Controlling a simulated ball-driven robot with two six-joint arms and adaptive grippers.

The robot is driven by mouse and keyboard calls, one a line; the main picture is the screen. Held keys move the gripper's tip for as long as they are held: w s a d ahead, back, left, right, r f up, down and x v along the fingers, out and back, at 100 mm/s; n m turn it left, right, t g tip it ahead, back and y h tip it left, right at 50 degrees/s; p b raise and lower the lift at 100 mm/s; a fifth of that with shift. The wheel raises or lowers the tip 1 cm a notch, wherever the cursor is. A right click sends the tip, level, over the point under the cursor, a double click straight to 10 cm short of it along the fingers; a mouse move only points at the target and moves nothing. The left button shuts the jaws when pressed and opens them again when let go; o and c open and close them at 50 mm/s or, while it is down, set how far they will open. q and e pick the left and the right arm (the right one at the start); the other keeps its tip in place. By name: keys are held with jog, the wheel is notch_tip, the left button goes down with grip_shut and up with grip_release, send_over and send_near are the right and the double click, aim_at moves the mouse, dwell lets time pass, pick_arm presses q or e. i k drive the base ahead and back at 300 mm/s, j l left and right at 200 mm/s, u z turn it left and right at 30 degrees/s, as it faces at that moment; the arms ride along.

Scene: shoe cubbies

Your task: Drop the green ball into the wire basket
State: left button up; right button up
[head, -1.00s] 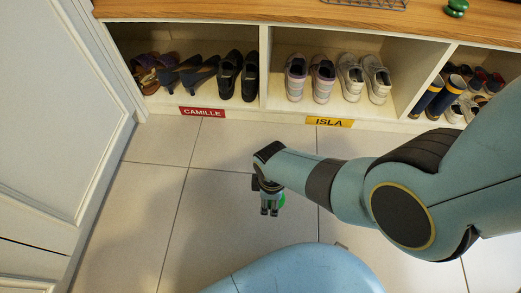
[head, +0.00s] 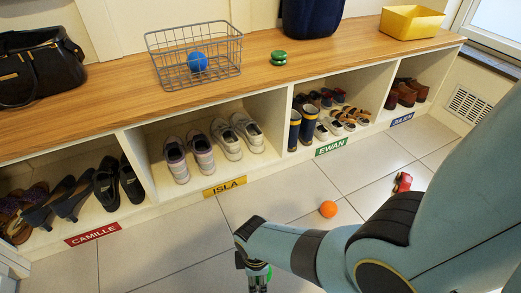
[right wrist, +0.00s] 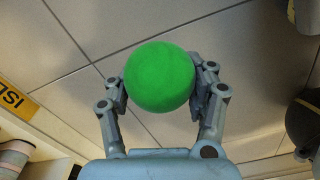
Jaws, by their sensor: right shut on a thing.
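The green ball (right wrist: 160,77) is held between the two fingers of my right gripper (head: 257,283), which is shut on it. In the head view the ball is mostly hidden by the gripper at the bottom edge, above the tiled floor and in front of the cubbies. The wire basket (head: 228,58) stands upright on the wooden bench top, with a blue ball (head: 197,62) inside. It is farther off than the gripper and higher in the picture. My left gripper is not in view.
Shoes fill the cubbies below. An orange ball (head: 328,209) and a red toy (head: 403,181) lie on the floor.

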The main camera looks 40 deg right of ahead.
aim_at(227, 77)
jog(key=z, duration=0.75)
